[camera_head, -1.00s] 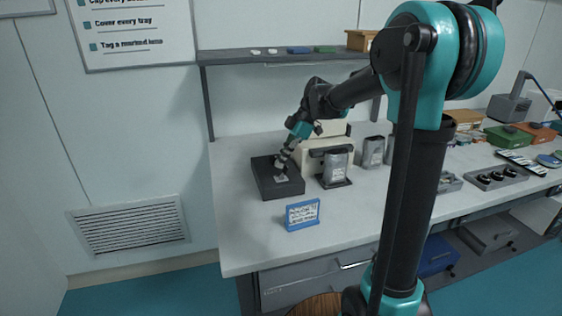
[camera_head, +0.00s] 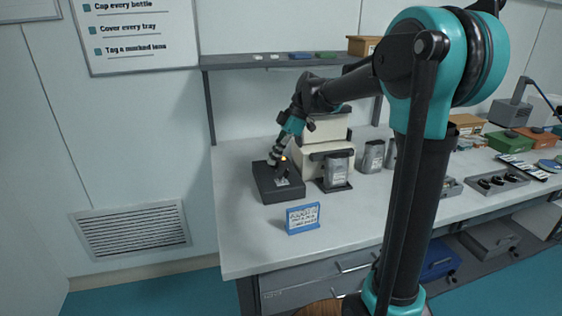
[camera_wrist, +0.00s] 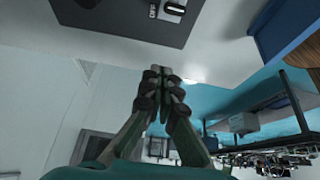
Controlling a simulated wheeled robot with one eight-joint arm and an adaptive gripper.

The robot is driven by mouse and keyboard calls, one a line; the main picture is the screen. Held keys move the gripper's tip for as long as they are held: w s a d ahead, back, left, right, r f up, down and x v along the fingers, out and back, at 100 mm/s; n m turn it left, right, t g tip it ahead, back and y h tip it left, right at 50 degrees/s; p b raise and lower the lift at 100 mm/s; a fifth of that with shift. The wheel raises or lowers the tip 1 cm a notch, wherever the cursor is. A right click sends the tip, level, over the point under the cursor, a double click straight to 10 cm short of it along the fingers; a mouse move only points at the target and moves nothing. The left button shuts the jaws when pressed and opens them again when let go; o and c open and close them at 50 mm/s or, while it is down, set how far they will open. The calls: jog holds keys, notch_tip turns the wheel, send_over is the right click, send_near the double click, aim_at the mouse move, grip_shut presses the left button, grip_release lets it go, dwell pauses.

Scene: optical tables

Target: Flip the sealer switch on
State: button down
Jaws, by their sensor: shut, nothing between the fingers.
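A dark switch box (camera_head: 266,188) lies on the white bench, left of the cream sealer (camera_head: 318,132). A small light plate with a dark switch (camera_head: 282,180) sits on its top. My gripper (camera_head: 273,163) is shut and empty, above the back left of the box and apart from the switch. In the wrist view, the shut fingers (camera_wrist: 165,88) show in the middle.
A blue framed sign (camera_head: 303,218) stands in front of the box. Grey pouches (camera_head: 338,170) stand to the right by the sealer. A shelf (camera_head: 250,62) runs above the back of the bench. The bench front left is clear.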

jog(key=w+d+r, duration=0.2)
jog(key=d+r, duration=0.4)
jog(key=shift+d+r, duration=0.4)
jog(key=shift+s, duration=0.2)
